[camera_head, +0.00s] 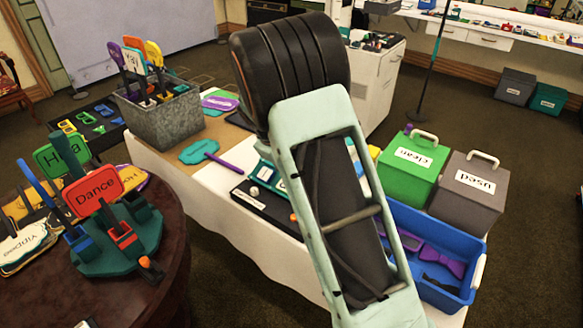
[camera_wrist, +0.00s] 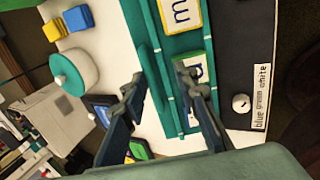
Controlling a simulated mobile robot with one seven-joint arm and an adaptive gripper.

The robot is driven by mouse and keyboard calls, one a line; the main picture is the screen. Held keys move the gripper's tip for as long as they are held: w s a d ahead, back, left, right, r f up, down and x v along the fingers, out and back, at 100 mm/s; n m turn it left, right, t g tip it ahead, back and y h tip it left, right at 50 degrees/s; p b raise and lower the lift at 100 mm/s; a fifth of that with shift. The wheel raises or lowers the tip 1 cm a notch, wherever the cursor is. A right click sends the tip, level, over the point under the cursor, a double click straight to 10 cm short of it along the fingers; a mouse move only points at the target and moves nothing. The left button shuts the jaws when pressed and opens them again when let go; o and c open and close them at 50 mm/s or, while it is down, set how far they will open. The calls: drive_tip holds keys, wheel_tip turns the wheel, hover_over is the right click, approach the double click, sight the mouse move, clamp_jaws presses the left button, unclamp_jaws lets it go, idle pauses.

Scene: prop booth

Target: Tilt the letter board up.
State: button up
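The letter board (camera_wrist: 150,30) is a teal rack holding pale tiles with dark letters, one reading "m" (camera_wrist: 180,12) and another partly hidden (camera_wrist: 190,68). In the head view only a teal part of the board (camera_head: 266,176) shows beside my arm. My gripper (camera_wrist: 162,78) is open in the wrist view. Its two dark fingers are apart, with part of the board seen between them. One fingertip overlaps the lower tile in the picture; I cannot tell whether it touches. In the head view my arm hides the gripper.
A black panel with a white knob (camera_wrist: 240,102) and a colour-word label (camera_wrist: 262,96) lies beside the board. A round teal-lidded pot (camera_wrist: 75,75) is on the other side. In the head view, green (camera_head: 408,172) and grey (camera_head: 466,190) boxes and a blue bin (camera_head: 462,240) stand right.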

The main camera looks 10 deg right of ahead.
drive_tip(key=shift+w+d+r, duration=0.1)
idle(0.3)
drive_tip(key=shift+r, duration=0.35)
drive_tip(key=v, duration=1.1)
drive_tip(key=shift+s+a, duration=0.25)
drive_tip(key=shift+a, duration=0.05)
drive_tip(key=shift+s+d, duration=0.1)
